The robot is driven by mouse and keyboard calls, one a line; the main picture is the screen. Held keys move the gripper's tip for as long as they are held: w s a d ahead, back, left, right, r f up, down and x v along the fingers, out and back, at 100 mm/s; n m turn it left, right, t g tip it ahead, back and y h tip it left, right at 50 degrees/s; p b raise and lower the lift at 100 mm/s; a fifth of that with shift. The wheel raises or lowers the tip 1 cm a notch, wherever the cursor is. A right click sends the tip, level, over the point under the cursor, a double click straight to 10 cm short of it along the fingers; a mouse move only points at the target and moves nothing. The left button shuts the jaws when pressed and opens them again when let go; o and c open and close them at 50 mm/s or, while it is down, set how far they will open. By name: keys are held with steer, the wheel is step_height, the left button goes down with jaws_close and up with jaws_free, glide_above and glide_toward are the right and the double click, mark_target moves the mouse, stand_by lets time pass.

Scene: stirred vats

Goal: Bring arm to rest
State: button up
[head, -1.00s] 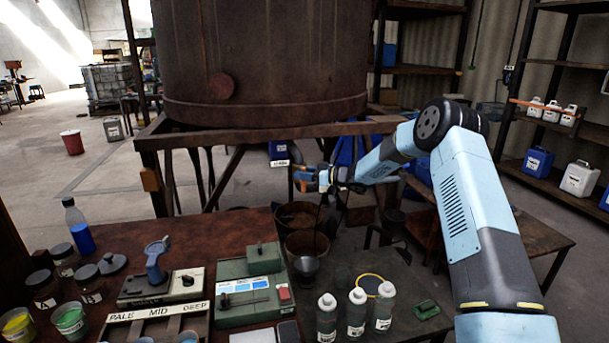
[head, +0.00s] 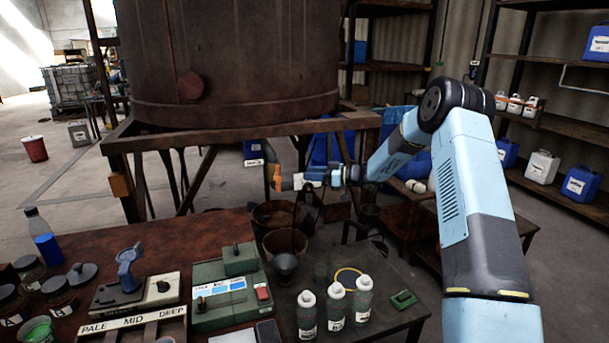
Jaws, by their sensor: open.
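My arm comes in from the right, bends at a raised elbow and reaches left in front of the big rusty vat (head: 235,60).
A bench holds a green device (head: 227,300), a pale sign rack (head: 133,322) and jars at left. White-capped bottles (head: 335,304) stand on a dark table below my arm. Shelves (head: 560,130) with jugs line the right. Open floor (head: 70,180) lies at left.

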steer(key=shift+d, duration=0.1)
steer(key=s+d+r+m+t+h, duration=0.1)
steer(key=d+r+m+t+h, duration=0.2)
steer(key=r, duration=0.5)
steer(key=d+r+m+t+h, duration=0.1)
steer(key=r+t+h, duration=0.25)
steer(key=r, duration=0.35)
steer(key=s+d+r+m+t+h, duration=0.1)
steer(key=s+d+r+m+h, duration=0.25)
steer(key=s+r, duration=0.2)
steer(key=s+d+r+m+h, duration=0.2)
steer(key=s+d+r+h, duration=0.3)
steer(key=s, duration=0.2)
steer(key=s+d+m+g+h, duration=0.1)
steer(key=s+d+m+h, duration=0.1)
steer(key=s, duration=0.7)
steer(key=s+d+m+g+h, duration=0.1)
steer(key=s+d+g, duration=0.15)
steer(key=s, duration=0.75)
steer(key=s+f+m+g, duration=0.1)
steer(key=s+f+g, duration=0.1)
steer(key=s, duration=0.9)
steer(key=s+a+f+m+g+y, duration=0.1)
steer(key=s+f, duration=0.2)
steer(key=s, duration=0.8)
steer(key=shift+s+a+f+g+y, duration=0.2)
steer(key=shift+s+f+g+y, duration=0.1)
steer(key=shift+s+f+g, duration=0.1)
